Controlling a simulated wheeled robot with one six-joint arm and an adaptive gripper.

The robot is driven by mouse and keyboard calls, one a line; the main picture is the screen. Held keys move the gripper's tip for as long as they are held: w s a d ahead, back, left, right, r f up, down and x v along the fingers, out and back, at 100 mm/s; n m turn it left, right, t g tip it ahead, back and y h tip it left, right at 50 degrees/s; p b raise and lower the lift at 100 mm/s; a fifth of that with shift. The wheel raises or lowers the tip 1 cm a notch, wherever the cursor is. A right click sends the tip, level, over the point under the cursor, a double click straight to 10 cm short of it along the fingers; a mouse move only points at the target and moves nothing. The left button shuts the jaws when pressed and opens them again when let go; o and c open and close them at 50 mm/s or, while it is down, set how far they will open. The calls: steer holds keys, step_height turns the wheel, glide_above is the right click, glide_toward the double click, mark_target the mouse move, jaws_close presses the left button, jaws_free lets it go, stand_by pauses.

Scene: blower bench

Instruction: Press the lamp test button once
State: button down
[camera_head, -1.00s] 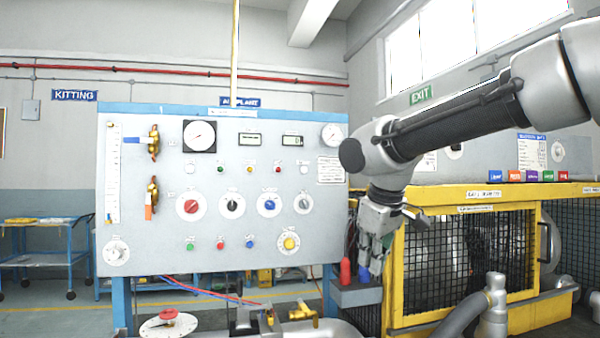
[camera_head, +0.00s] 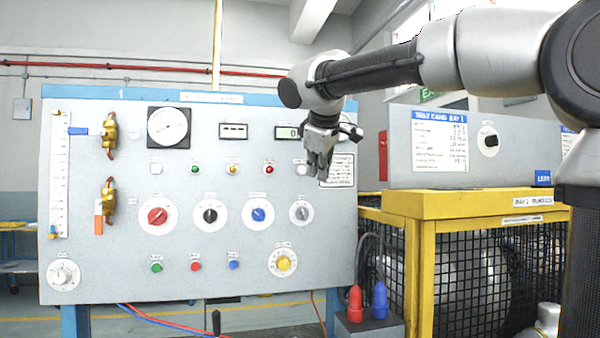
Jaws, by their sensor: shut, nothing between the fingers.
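A white panel (camera_head: 120,225) fills the left and middle of the view. Its lower row holds a green button (camera_head: 156,267), a red button (camera_head: 195,265) and a blue button (camera_head: 234,264). Their labels are too small to read, so I cannot tell which is the lamp test button. My gripper (camera_head: 318,174) is shut and empty, fingers pointing down. It appears in front of the panel's upper right, above and right of these buttons. It hides part of the panel there.
Above the buttons are red (camera_head: 157,216), black (camera_head: 210,215), blue (camera_head: 258,214) and grey (camera_head: 302,212) knobs. A yellow knob (camera_head: 284,263) sits right of the buttons. Brass valves (camera_head: 109,136) are at left. A yellow-framed cage (camera_head: 425,212) stands at right.

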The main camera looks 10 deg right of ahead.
mark_target(302, 170)
steer(key=shift+d+r+n, duration=0.15)
steer(key=shift+r+n, duration=0.15)
steer(key=shift+w, duration=0.15)
steer(key=w, duration=0.8)
steer(key=shift+w, duration=0.3)
steer(key=shift+w, duration=0.1)
stand_by(1.2)
steer(key=shift+w, duration=0.3)
